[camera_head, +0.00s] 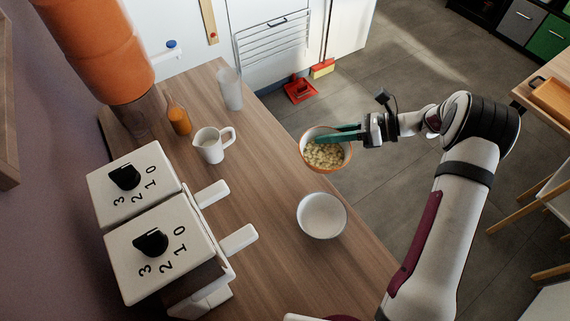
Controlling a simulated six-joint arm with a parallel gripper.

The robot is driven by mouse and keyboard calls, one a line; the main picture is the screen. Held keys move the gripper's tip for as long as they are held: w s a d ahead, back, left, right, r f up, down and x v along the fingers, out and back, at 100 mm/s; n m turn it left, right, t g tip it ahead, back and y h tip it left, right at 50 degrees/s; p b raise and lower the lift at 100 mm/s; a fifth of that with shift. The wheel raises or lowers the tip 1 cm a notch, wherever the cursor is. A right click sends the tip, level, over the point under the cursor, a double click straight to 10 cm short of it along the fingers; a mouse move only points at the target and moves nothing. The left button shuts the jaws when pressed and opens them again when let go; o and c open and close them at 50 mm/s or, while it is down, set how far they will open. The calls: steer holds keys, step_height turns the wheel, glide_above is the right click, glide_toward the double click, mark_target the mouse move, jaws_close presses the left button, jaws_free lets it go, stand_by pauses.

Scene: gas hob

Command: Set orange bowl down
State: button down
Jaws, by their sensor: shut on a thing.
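The orange bowl (347,161) shows near the middle of the head camera view, filled with pale, chunky food (322,155). My gripper (345,133) comes in from the right with its green fingers shut on the bowl's rim. The bowl overlaps the right edge of the wooden counter (265,215) in the picture. I cannot tell how high it is above the counter.
A white bowl (321,215) stands on the counter just below the orange bowl in the picture. A white jug (211,146), an orange bottle (179,119) and a clear glass (230,88) stand farther left. A white two-dial appliance (190,255) fills the left side. Bare counter lies between jug and white bowl.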

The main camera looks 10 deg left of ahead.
mark_target(338, 150)
steer(key=d, duration=0.1)
steer(key=s+d+r+m+t, duration=0.1)
steer(key=s+m+t, duration=0.1)
steer(key=shift+s+d+r, duration=0.2)
steer(key=shift+d+r, duration=0.05)
steer(key=shift+d, duration=0.15)
steer(key=x, duration=0.4)
steer(key=f+x, duration=0.1)
steer(key=x, duration=0.3)
steer(key=f+x, duration=0.1)
steer(key=x, duration=0.3)
steer(key=shift+w+d+f, duration=0.15)
step_height(338, 150, down, 4)
steer(key=shift+f, duration=0.15)
steer(key=shift+f, duration=0.1)
steer(key=c, duration=0.7)
jaws_free()
steer(key=shift+c, duration=0.2)
